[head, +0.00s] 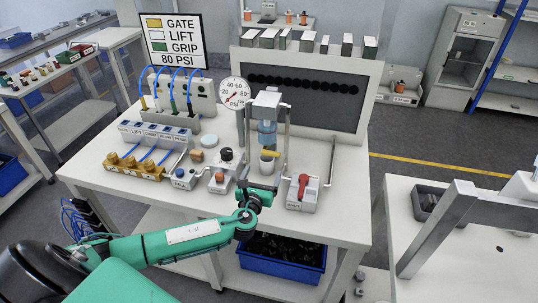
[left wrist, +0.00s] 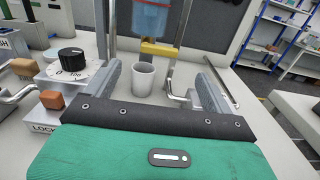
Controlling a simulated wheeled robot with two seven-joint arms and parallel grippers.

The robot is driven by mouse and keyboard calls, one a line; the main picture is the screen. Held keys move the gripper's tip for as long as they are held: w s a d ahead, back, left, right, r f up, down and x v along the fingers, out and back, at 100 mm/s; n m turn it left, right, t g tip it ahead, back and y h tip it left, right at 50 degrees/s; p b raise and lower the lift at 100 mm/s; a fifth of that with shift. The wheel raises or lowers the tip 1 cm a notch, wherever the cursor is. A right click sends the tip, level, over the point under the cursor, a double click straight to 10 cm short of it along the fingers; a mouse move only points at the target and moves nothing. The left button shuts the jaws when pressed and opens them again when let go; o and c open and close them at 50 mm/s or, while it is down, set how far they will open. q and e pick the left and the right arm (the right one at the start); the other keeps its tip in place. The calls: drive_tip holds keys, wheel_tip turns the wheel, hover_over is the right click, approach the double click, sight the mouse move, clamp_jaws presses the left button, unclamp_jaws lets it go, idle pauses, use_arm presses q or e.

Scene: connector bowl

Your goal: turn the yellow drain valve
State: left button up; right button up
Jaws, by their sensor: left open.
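The yellow drain valve (head: 270,153) is a small yellow bar under the translucent blue bowl (head: 267,133). In the left wrist view the valve (left wrist: 160,48) lies beyond a white cup (left wrist: 144,78) that stands below it. My left gripper (left wrist: 163,85) is open and empty, its two grey fingers pointing toward the bowl. The cup shows between the fingers; the valve is ahead of the fingertips, and no contact shows. In the head view my left gripper (head: 262,178) comes from the front, low before the bowl. My right gripper is out of view.
A black knob (left wrist: 71,57) and an orange block (left wrist: 51,99) stand left of the left gripper. A red-handled switch box (head: 302,192) stands to the right, and metal posts flank the bowl. A pressure gauge (head: 234,92) is behind left.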

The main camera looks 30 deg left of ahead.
sight(270, 153)
use_arm(q)
drive_tip(key=p+x, duration=0.2)
drive_tip(key=x, duration=0.7)
drive_tip(key=shift+w+a, duration=0.1)
drive_tip(key=shift+w, duration=0.15)
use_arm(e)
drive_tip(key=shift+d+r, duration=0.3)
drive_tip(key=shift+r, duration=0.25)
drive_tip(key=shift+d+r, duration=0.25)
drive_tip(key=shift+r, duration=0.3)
use_arm(q)
drive_tip(key=c, duration=1)
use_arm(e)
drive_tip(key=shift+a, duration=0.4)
